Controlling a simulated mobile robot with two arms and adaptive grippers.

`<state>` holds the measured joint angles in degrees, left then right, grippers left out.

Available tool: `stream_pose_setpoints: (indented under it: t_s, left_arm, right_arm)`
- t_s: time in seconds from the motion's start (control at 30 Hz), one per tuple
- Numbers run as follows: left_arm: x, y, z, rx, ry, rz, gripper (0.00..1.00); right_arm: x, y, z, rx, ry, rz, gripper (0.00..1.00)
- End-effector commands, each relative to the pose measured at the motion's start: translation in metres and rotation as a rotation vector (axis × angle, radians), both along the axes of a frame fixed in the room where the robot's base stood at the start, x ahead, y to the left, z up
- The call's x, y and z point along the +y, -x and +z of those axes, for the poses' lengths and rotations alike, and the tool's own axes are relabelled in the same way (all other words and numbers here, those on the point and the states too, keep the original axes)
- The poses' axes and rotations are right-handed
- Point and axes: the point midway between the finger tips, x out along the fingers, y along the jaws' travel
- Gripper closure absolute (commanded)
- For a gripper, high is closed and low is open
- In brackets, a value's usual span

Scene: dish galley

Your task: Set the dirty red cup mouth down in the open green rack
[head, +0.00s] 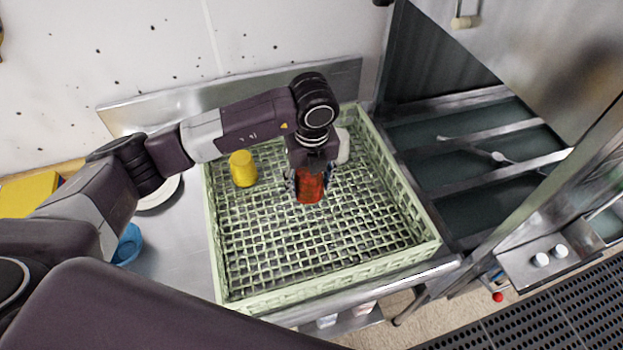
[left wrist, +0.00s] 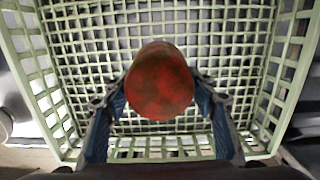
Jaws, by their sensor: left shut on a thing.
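The red cup (head: 310,187) has dark smudges and is in my left gripper (head: 309,182), over the far middle part of the green rack (head: 270,298). In the left wrist view the cup (left wrist: 160,82) sits between the two blue-padded fingers of the left gripper (left wrist: 161,100), with a round closed end facing the camera. The rack's grid floor (left wrist: 90,60) shows beyond it. I cannot tell whether the cup touches the rack floor. My right gripper is not in view.
A yellow cup (head: 243,168) stands in the rack, left of the red cup. A whitish item (head: 343,146) is partly hidden behind my gripper. A white plate (head: 160,194) and a blue bowl (head: 128,245) are left of the rack. The rack's front half is empty.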

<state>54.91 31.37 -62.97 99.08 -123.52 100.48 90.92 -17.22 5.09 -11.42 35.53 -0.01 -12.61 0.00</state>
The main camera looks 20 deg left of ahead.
Motion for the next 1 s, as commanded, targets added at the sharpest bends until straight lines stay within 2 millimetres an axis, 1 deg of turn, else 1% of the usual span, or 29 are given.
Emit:
stream_pose_setpoints:
  t_s: [0.03, 0.23, 0.5, 0.6, 0.8, 1.0]
  left_arm:
    - [0.0, 0.0, -0.01, 0.001, -0.001, 0.001, 0.72]
    - [0.0, 0.0, -0.034, 0.001, 0.0, 0.001, 0.72]
    - [0.0, 0.0, -0.066, 0.001, -0.001, 0.0, 0.72]
    - [0.0, 0.0, -0.076, 0.0, 0.0, 0.0, 0.72]
    - [0.0, 0.0, -0.088, 0.001, 0.0, 0.0, 0.72]
    - [0.0, 0.0, -0.091, 0.0, 0.0, 0.001, 0.72]
  right_arm:
    - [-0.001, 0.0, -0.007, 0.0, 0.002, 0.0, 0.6]
    - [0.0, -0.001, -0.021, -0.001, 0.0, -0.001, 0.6]
    - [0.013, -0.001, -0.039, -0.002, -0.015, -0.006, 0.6]
    - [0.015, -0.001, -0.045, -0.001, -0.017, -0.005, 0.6]
    - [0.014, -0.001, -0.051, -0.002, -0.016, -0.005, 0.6]
    - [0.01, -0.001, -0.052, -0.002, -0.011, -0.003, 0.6]
